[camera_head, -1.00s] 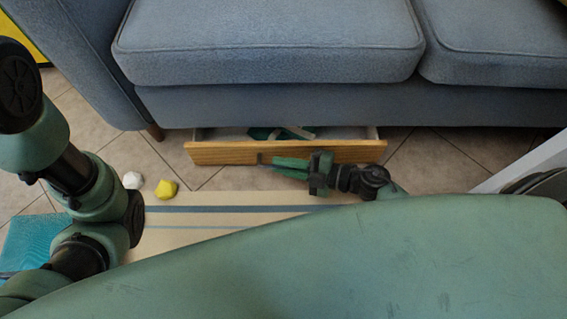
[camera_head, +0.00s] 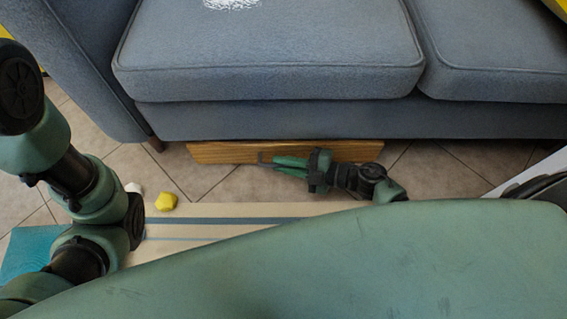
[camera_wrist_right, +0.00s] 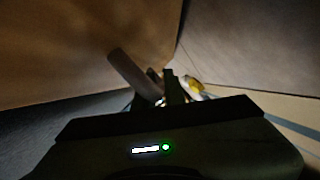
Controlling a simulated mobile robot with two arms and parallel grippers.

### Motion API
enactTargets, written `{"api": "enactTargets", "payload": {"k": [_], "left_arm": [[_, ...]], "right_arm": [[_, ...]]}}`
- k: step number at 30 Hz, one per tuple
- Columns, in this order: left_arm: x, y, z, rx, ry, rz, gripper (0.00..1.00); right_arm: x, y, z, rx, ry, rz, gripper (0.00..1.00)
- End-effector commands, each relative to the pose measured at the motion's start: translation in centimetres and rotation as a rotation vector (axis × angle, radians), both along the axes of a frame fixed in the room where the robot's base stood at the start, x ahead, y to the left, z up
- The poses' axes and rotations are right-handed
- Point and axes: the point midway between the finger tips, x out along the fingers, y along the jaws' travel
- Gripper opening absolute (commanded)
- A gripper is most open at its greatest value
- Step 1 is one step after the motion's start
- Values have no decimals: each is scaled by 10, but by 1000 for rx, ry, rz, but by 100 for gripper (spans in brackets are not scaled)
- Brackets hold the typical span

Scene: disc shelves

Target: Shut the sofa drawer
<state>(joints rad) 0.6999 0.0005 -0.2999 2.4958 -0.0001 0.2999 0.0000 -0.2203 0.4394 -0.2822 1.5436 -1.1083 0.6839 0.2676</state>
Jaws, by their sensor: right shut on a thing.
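The sofa (camera_head: 270,60) is blue-grey, with a wooden drawer (camera_head: 225,153) low under its front. In the head view only the drawer's front panel shows, close under the sofa's edge, and its inside is hidden. A dark handle (camera_head: 266,157) sits on the panel. My right gripper (camera_head: 272,160) is at the panel, shut on the handle. In the right wrist view the drawer front (camera_wrist_right: 80,45) fills the upper left, and the grey handle (camera_wrist_right: 134,76) lies at the fingers. My left arm shows at the left of the head view, but its gripper is out of view.
A cream striped mat (camera_head: 200,222) lies in front of the drawer. A white patch (camera_head: 232,3) is on the sofa seat.

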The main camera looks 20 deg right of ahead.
Motion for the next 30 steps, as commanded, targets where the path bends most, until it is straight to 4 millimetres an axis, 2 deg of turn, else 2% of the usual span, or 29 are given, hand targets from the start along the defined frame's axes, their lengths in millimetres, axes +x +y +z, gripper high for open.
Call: {"api": "enactTargets", "payload": {"k": [2,3,14,24,30], "left_arm": [[-1,0,-1,0,-1,0,36],[-1,0,-1,0,-2,0,36],[-4,1,4,-2,-7,-1,36],[-3,1,34,-2,-7,-1,36],[-3,1,40,-2,-7,-1,36]], "right_arm": [[6,-6,0,-10,-7,-15,0],[6,-6,0,-11,-8,-15,19],[2,-8,3,-7,-5,-14,20],[-30,-51,16,-8,-1,-12,20],[-40,-65,17,-10,-3,-10,20]]}}
